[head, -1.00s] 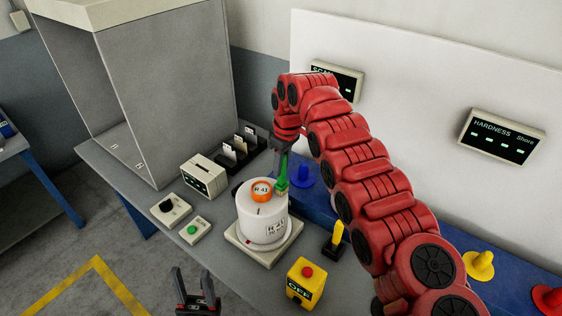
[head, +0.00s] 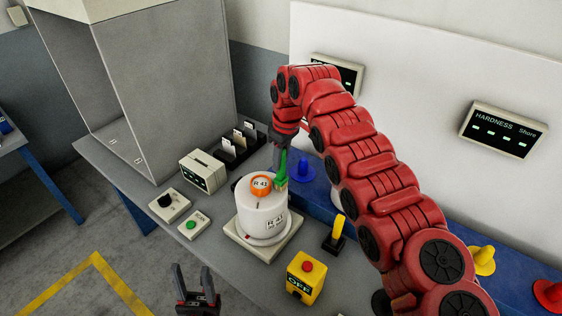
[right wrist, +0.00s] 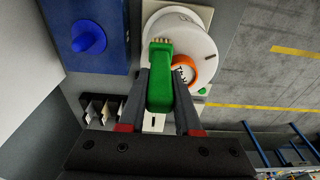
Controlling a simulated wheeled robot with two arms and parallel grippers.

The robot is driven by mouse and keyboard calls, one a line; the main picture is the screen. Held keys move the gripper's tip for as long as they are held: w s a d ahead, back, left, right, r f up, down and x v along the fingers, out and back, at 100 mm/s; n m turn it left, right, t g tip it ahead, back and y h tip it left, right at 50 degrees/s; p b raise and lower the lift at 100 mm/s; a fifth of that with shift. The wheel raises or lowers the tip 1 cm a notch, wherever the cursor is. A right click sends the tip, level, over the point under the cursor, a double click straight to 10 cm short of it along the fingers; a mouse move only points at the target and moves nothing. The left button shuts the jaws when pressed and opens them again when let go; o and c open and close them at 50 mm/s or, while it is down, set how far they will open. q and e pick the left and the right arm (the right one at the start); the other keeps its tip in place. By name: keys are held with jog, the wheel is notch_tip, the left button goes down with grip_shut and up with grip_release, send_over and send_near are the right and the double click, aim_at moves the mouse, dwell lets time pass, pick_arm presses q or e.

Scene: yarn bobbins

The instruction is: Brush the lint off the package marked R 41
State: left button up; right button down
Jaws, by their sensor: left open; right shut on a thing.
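The white package marked R 41 (head: 256,217) stands upright on a pale square base (head: 276,248), with an orange R 41 disc (head: 260,184) on top. In the right wrist view the package (right wrist: 202,32) lies beyond the brush. My right gripper (head: 281,150) is shut on a green brush (head: 282,166). The brush also shows between the fingers in the right wrist view (right wrist: 160,80). Its bristles are at the package's top edge; I cannot tell whether they touch. My left gripper (head: 193,284) is open and empty, low at the front. I cannot make out any lint.
A yellow OFF box (head: 305,278) and a black stand with a yellow handle (head: 335,238) are right of the package. A knob box (head: 168,204), a green-button box (head: 193,225) and a display box (head: 203,172) are left. Blue and yellow pegs stand on the blue ledge (head: 385,225).

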jog(key=shift+s+f+b, duration=0.15)
jog(key=shift+s+b, duration=0.5)
jog(key=shift+b, duration=0.6)
jog(key=shift+s, duration=0.15)
jog(key=shift+s+b, duration=0.1)
jog(key=shift+b, duration=0.5)
jog(key=s+b, duration=0.2)
jog(key=b, duration=0.1)
jog(key=shift+a+b, duration=0.1)
jog(key=shift+b, duration=0.25)
jog(key=shift+r, duration=0.2)
